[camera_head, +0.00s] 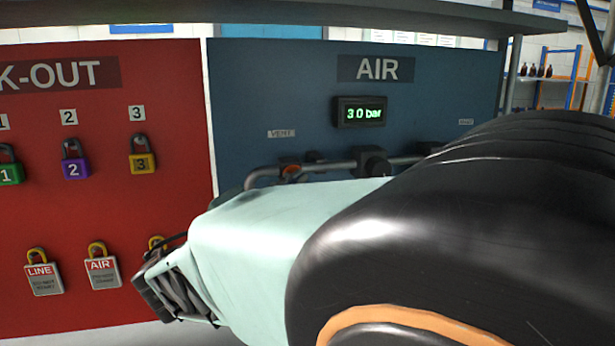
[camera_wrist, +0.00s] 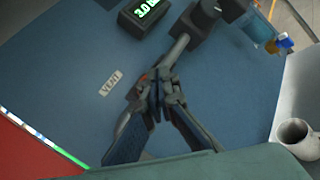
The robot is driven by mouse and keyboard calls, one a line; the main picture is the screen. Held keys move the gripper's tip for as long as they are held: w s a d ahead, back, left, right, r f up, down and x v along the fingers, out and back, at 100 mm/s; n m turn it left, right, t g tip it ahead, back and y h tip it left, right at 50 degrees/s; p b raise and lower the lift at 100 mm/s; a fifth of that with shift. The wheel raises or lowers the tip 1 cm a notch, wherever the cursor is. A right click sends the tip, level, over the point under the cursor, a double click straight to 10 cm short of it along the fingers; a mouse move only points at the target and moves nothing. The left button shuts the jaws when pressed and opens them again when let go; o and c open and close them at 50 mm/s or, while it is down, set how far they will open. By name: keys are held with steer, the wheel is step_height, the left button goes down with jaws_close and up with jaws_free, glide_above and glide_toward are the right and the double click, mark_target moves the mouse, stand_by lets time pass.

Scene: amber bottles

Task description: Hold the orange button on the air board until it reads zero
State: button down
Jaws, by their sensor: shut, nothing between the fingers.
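The blue air board (camera_head: 270,85) carries a lit display (camera_head: 361,112) reading 3.0 bar. The display also shows at the top of the wrist view (camera_wrist: 143,14). The orange button (camera_head: 291,170) sits below the VENT label (camera_head: 281,133), on a dark fitting by the grey pipe. In the wrist view only a reddish-orange trace shows beside my fingertips; the rest is hidden. My gripper (camera_head: 150,285) is at the lower left in the head view. In the wrist view its fingertips (camera_wrist: 158,85) are together and empty, in front of the fitting. I cannot tell whether they touch it.
A red lock-out board (camera_head: 100,200) with several padlocks and tags stands to the left. The grey pipe (camera_head: 325,165) and its dark valves stick out from the air board. A shelf edge (camera_head: 350,14) runs overhead. A white mug (camera_wrist: 297,138) shows at right in the wrist view.

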steer(key=shift+w+a, duration=0.15)
steer(key=shift+w, duration=0.3)
stand_by(4.0)
stand_by(0.5)
steer(key=shift+s+d, duration=0.25)
steer(key=shift+s, duration=0.6)
steer(key=s, duration=0.2)
steer(key=s+d, duration=0.1)
steer(key=s, duration=0.2)
steer(key=shift+d, duration=0.2)
steer(key=shift+w, duration=0.2)
